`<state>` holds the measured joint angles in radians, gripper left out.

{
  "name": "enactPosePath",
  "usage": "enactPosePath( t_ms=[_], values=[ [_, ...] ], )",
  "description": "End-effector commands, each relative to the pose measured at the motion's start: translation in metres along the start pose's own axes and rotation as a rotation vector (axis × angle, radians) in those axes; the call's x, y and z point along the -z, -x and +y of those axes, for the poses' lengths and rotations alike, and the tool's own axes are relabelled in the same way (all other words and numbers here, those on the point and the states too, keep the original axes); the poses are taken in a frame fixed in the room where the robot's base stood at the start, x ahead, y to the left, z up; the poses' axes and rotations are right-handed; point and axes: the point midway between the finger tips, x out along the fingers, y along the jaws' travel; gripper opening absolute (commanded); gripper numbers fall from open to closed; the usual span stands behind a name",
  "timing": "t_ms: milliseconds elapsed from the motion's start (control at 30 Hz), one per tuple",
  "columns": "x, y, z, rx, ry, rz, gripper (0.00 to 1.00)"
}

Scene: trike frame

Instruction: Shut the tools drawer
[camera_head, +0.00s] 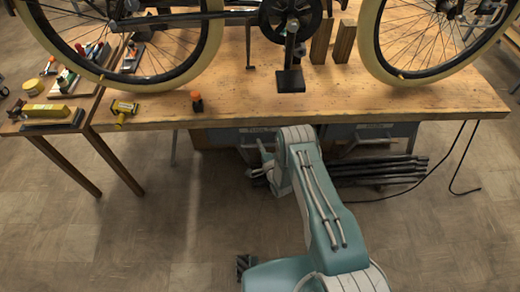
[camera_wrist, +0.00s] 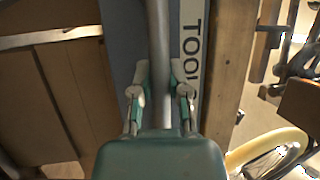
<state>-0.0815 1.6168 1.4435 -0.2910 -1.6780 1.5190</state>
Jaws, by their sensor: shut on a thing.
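In the wrist view, the tools drawer has a grey front (camera_wrist: 120,45) with a white label (camera_wrist: 191,45) on which the letters "TOO" can be read. A round grey bar handle (camera_wrist: 158,40) runs along the front. My gripper (camera_wrist: 161,88) is shut on this handle, one finger on each side of it. In the head view, my arm reaches under the front edge of the workbench, and the gripper is mostly hidden behind my wrist. How far the drawer stands out cannot be told.
The wooden workbench (camera_head: 420,103) overhangs the drawers and carries a bicycle. A yellow-black tool (camera_head: 123,110) and an orange-topped item (camera_head: 197,101) lie near its front edge. Dark tubes (camera_head: 375,172) and a hanging cable (camera_head: 455,165) are right of my arm. The floor (camera_head: 140,225) at left is clear.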

Motion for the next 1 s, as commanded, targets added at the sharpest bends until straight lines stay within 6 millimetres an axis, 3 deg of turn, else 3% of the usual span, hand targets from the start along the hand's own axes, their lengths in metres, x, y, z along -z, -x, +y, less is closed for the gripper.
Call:
enactPosePath(
  t_ms=[233,267,333,767,1000],
  values=[
    [0.002,0.000,0.003,-0.011,0.001,0.004,0.00],
    [0.002,0.000,0.003,-0.011,0.001,0.005,0.26],
    [0.002,0.000,0.003,-0.011,0.001,0.005,0.57],
    [0.002,0.004,0.001,-0.006,0.001,0.004,0.57],
    [0.002,0.044,0.003,-0.010,0.000,0.005,0.57]
  ],
)
